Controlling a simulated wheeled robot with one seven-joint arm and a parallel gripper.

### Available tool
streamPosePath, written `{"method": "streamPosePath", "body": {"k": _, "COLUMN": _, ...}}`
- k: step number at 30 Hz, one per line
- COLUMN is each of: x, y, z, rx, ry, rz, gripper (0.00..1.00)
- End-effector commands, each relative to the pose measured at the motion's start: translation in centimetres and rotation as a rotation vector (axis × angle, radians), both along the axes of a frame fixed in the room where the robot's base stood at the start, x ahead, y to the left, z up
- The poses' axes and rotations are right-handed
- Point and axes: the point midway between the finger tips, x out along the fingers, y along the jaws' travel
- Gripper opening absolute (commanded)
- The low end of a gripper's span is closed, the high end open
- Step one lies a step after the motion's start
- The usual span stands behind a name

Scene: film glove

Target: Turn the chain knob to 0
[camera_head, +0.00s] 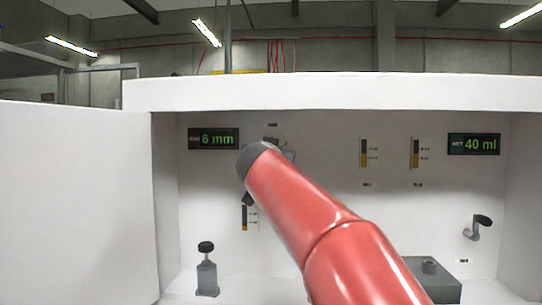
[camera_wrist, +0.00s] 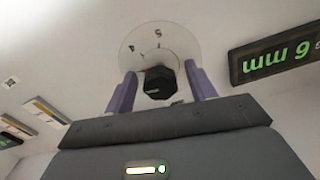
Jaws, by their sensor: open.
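A black faceted knob (camera_wrist: 160,84) stands on a pale round dial (camera_wrist: 135,42) with dark marks in the wrist view. The dial's figures are too small and turned to read surely. My gripper (camera_wrist: 158,72) is open, with one purple finger on each side of the knob. Gaps show between fingers and knob; whether they touch deeper down I cannot tell. In the head view my red arm hides most of the knob and gripper. The knob's name label is not legible.
A second display (camera_head: 474,144) at right reads 40 ml. Two yellow-and-black gauges (camera_head: 364,153) (camera_head: 415,153) are on the back panel. A crank handle (camera_head: 477,227) is at right, a grey block (camera_head: 430,281) below it to the left, and a black-topped post (camera_head: 207,270) at lower left.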

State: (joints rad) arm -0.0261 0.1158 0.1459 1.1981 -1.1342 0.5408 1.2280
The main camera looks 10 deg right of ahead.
Motion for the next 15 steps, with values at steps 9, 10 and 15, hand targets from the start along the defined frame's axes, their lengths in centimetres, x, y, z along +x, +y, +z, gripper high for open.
{"method": "streamPosePath", "body": {"k": 9, "x": -0.04, "y": 0.02, "z": -0.03, "rx": 0.0, "ry": 0.0, "rz": 0.0, "gripper": 0.25}}
{"method": "streamPosePath", "body": {"k": 10, "x": -0.03, "y": 0.03, "z": -0.02, "rx": 0.0, "ry": 0.0, "rz": 0.0, "gripper": 0.21}}
{"method": "streamPosePath", "body": {"k": 15, "x": -0.04, "y": 0.02, "z": -0.03, "rx": -0.001, "ry": 0.001, "rz": 0.0, "gripper": 0.11}}
